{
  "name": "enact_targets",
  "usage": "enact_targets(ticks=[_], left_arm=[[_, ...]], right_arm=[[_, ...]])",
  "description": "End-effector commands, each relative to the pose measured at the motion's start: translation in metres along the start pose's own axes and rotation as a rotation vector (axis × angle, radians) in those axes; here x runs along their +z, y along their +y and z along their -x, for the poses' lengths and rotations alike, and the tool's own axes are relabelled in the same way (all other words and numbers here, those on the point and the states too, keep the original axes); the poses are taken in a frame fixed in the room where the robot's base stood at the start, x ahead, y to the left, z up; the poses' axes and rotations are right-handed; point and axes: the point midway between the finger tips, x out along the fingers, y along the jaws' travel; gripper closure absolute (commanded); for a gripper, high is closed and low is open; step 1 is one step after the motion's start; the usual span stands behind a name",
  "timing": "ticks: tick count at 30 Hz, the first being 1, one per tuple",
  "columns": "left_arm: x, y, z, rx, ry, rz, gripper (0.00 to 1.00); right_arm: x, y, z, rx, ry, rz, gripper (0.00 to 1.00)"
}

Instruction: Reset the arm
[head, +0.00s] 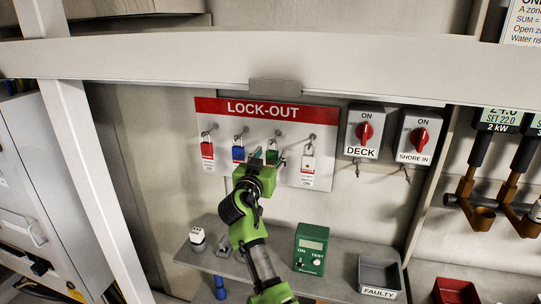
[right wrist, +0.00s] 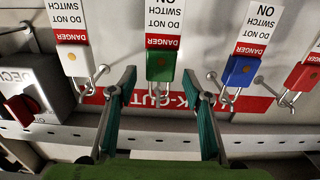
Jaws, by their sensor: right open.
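My right gripper (head: 270,158) is in front of the lock-out board (head: 255,110), open and with nothing clamped in it. In the right wrist view, which is upside down, its two fingers (right wrist: 159,73) are spread on either side of the green padlock (right wrist: 160,62). The green padlock hangs from the board with a danger tag; whether the fingers touch it cannot be told. The blue padlock (head: 238,153) and red padlock (head: 207,150) hang to the left in the head view. A pale padlock (head: 308,150) hangs to the right. My left gripper is out of view.
The deck switch (head: 365,131) and shore-in switch (head: 417,136) are right of the board. A shelf (head: 340,283) below holds a green tester (head: 311,248) and a faulty tray (head: 380,276). A pale beam (head: 180,58) crosses above; a post (head: 90,175) stands at left.

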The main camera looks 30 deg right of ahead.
Motion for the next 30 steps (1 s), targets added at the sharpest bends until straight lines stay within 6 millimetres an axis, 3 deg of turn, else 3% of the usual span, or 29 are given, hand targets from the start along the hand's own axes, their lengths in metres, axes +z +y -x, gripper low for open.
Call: enact_targets(ticks=[12, 19, 22, 26, 30], left_arm=[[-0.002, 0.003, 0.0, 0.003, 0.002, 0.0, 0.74], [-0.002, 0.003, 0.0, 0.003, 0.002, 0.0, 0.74], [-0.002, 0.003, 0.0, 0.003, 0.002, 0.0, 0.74], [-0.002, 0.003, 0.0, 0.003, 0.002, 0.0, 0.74], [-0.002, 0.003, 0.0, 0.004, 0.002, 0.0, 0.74]], right_arm=[[0.0, 0.0, 0.063, -0.001, 0.0, -0.003, 0.55], [-0.001, 0.0, 0.07, 0.0, 0.001, -0.001, 0.55], [0.009, 0.004, 0.072, -0.003, -0.017, 0.008, 0.55], [0.058, 0.022, 0.085, -0.023, -0.119, 0.057, 0.55], [0.143, 0.054, 0.125, -0.099, -0.323, 0.163, 0.55]])
